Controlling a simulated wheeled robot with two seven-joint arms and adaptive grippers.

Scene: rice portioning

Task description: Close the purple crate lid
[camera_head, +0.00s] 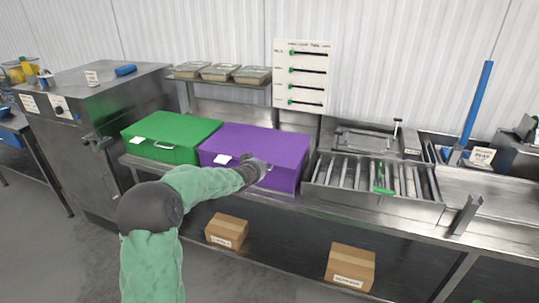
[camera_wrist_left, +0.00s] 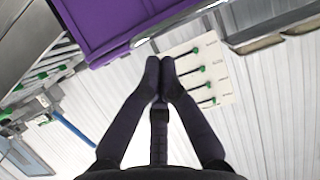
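The purple crate (camera_head: 285,178) stands on the steel counter, and its purple lid (camera_head: 255,139) lies flat across the top, looking closed. A white label sits on the lid's front left. My left gripper (camera_head: 259,171) is at the crate's front, near the lid's front edge, and hides part of that face. In the left wrist view the fingertips of my left gripper (camera_wrist_left: 161,62) are together with nothing visible between them. The purple crate (camera_wrist_left: 112,22) and its pale handle (camera_wrist_left: 180,20) show just beyond the tips; contact cannot be told. My right gripper is not in view.
A closed green crate (camera_head: 170,136) stands close to the left of the purple one. A metal roller tray (camera_head: 372,190) stands to its right. Food trays (camera_head: 221,72) sit on the shelf behind. Cardboard boxes (camera_head: 227,230) lie below the counter.

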